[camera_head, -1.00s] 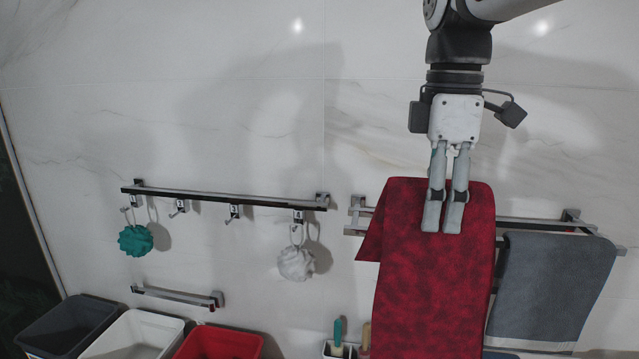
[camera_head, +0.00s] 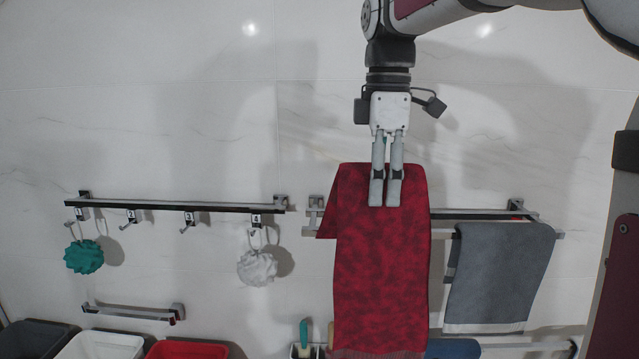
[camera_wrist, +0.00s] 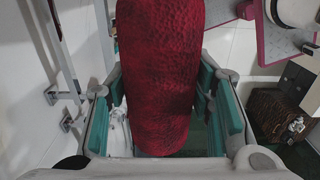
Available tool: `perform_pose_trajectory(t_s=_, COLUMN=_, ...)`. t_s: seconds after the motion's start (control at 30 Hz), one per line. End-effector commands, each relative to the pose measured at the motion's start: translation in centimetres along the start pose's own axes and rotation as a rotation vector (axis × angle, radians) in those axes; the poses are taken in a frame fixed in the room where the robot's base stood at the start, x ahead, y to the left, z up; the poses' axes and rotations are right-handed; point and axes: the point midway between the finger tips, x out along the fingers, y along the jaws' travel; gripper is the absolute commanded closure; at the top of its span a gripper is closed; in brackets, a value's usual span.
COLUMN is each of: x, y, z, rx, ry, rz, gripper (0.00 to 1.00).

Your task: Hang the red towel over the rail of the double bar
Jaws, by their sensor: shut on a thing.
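The red towel (camera_head: 380,265) hangs from my gripper (camera_head: 386,203), which is shut on its upper part. In the head view the towel covers the left part of the double bar (camera_head: 480,215), with a small flap sticking out at its upper left. I cannot tell whether the towel rests on the rail or hangs in front of it. The wrist view shows the red towel (camera_wrist: 160,70) between the teal-padded fingers of my gripper (camera_wrist: 165,115). The bar behind the towel is hidden.
A grey towel (camera_head: 500,270) hangs on the right part of the double bar. To the left, a hook rail (camera_head: 170,207) carries a teal puff (camera_head: 84,257) and a white puff (camera_head: 257,268). Several bins, including a red one (camera_head: 188,350), stand at lower left. The wall above is clear.

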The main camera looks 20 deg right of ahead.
Motion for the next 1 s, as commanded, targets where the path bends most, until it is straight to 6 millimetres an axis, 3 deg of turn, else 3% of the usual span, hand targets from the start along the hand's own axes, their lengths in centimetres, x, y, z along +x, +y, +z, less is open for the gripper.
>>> perform_pose_trajectory(t_s=1.0, x=0.1, y=7.1, z=-0.1, rx=0.001, ry=0.0, rz=0.002, gripper=1.0)
